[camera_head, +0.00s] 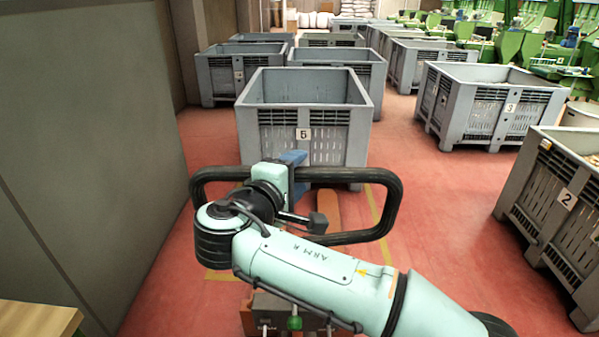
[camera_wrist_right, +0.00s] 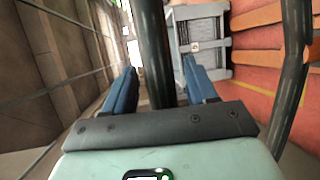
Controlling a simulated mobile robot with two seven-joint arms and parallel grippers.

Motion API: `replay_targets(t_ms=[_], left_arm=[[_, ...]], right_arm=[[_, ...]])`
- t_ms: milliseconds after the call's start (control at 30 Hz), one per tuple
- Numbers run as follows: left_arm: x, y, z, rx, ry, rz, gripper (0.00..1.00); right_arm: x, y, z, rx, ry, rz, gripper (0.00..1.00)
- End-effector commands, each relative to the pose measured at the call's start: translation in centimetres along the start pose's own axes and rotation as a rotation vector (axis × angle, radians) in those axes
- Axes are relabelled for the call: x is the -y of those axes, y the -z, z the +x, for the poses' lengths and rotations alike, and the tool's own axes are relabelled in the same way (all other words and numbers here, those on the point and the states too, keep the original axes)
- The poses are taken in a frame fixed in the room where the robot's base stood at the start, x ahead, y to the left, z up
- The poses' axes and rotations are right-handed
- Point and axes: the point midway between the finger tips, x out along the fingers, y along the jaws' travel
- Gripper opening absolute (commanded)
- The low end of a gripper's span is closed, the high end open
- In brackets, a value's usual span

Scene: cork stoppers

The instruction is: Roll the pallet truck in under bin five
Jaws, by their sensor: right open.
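Bin five (camera_head: 305,155) is a grey slatted crate with a "5" label, straight ahead in the head view; it also shows in the wrist view (camera_wrist_right: 213,45). The pallet truck stands in front of it, with a black loop handle (camera_head: 396,205), an orange body (camera_head: 262,312) and orange forks (camera_head: 327,207) pointing at the bin. My arm hides much of the truck, and I cannot tell whether the fork tips are under the bin. My right gripper (camera_head: 293,157) is open at the handle's far bar. In the wrist view its blue fingers (camera_wrist_right: 158,78) stand either side of a black bar. My left gripper is out of view.
A grey wall (camera_head: 80,130) runs close along the left. Bin three (camera_head: 490,105) and bin two (camera_head: 545,195) stand on the right. More grey bins (camera_head: 235,72) stand behind bin five. Red floor (camera_head: 430,190) is clear between bin five and the right-hand bins.

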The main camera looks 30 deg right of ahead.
Motion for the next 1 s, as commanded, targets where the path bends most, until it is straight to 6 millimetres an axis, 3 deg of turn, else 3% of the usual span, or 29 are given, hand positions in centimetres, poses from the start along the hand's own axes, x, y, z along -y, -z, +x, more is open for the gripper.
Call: replay_targets(t_ms=[200,500,700,1000], left_arm=[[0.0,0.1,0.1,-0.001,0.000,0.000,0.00],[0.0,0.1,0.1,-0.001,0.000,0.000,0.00],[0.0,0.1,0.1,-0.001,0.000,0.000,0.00],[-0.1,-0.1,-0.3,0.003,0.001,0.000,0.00]], right_arm=[[0.0,0.0,1.9,0.001,0.000,-0.001,0.57],[0.0,0.0,2.1,0.000,0.001,-0.001,0.57],[0.0,0.0,2.1,0.000,0.001,-0.001,0.00],[-0.2,0.2,2.7,0.002,0.000,-0.001,0.00]])
